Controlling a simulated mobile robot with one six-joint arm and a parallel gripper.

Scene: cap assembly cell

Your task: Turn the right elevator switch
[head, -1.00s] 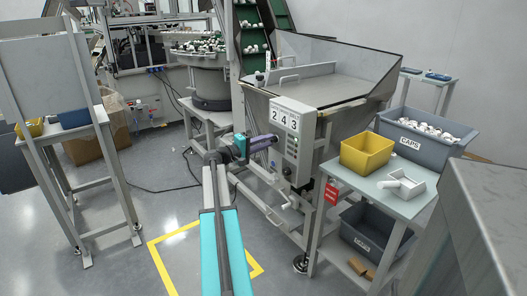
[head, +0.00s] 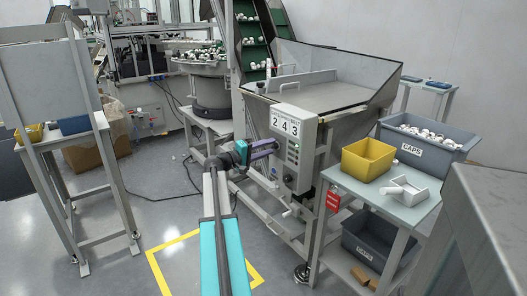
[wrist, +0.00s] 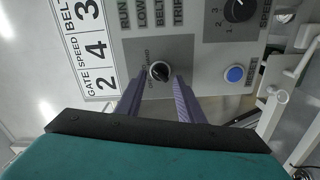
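The grey control panel (head: 306,124) with the numbers 2 4 3 is on the front of the hopper in the head view. In the wrist view the panel (wrist: 195,55) appears turned sideways. A small black rotary switch (wrist: 159,71) on a pale round base sits just ahead of my gripper (wrist: 159,80). The two purple fingers are apart, one on each side of the switch near its lower edge; I cannot tell whether they touch it. In the head view my gripper (head: 276,147) points at the panel's left part, and its fingers hide some controls.
A larger black speed knob (wrist: 238,9) and a blue button (wrist: 234,74) are beside the switch on the panel. The hopper (head: 335,95) stands behind the panel.

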